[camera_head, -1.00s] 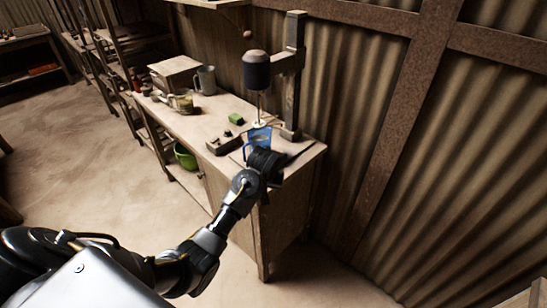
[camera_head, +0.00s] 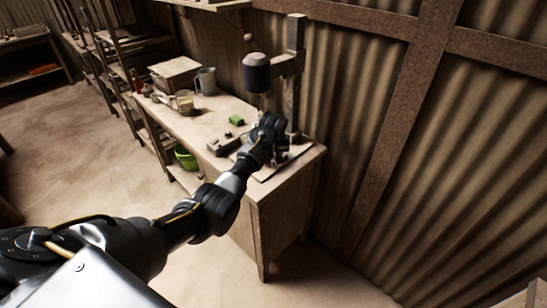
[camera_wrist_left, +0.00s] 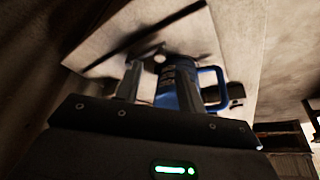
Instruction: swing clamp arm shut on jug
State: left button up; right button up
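My left gripper (camera_head: 278,140) is at the press on the bench's near right end, just below the dark press head (camera_head: 256,72). In the left wrist view its two fingers (camera_wrist_left: 157,82) stand apart, with a gap between them. A blue jug (camera_wrist_left: 212,88) with a loop handle is right in front of the fingers, close to the right one; I cannot tell if they touch. In the head view my gripper hides the jug. A thin dark bar (camera_wrist_left: 135,38) lies across the pale plate; I cannot tell if it is the clamp arm. My right gripper is out of view.
On the bench (camera_head: 225,108) are a green block (camera_head: 236,120), a dark box-like tool (camera_head: 223,146), a grey pitcher (camera_head: 205,81) and a glass jar (camera_head: 185,100). A green bowl (camera_head: 186,159) sits below. The press post (camera_head: 292,85) stands close behind my gripper.

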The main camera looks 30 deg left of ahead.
aim_at(273, 160)
pick_arm(q)
jog(key=shift+x, duration=2.2)
jog(key=shift+c, duration=0.5)
grip_shut()
